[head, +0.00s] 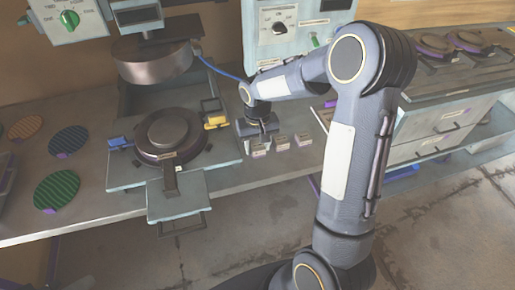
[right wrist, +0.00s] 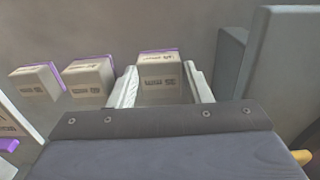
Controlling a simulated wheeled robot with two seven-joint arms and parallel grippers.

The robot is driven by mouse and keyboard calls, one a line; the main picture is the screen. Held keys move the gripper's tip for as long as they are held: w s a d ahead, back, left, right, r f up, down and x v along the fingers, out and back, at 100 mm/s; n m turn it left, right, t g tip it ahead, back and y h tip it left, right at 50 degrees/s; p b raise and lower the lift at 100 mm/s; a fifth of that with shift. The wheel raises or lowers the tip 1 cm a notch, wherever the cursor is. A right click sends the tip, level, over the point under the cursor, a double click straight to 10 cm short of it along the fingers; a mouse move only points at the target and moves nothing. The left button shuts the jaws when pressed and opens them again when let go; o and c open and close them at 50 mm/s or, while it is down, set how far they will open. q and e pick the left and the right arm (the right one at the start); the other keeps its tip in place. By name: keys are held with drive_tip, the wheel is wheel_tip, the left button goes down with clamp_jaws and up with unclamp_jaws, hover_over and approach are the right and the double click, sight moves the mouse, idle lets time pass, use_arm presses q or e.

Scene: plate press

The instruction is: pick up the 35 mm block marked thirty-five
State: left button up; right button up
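Three small pale blocks with dark printed marks stand in a row on the bench. In the head view they are the left block (head: 257,150), the middle block (head: 281,143) and the right block (head: 303,139). My right gripper (head: 258,139) is low over the left end of this row. In the right wrist view its two pale fingers (right wrist: 161,82) are open, one on each side of a block (right wrist: 160,72), with narrow gaps. Two other blocks, one (right wrist: 90,80) near and one (right wrist: 36,84) farther, stand left of it. The marks are too blurred to read surely. My left gripper is out of view.
Ribbed discs, one green (head: 56,190), lie farther left. A grey upright body (right wrist: 280,70) rises close right of the fingers in the wrist view.

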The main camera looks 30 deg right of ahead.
drive_tip(key=c, duration=0.7)
drive_tip(key=shift+o, duration=0.2)
drive_tip(key=shift+r, duration=0.1)
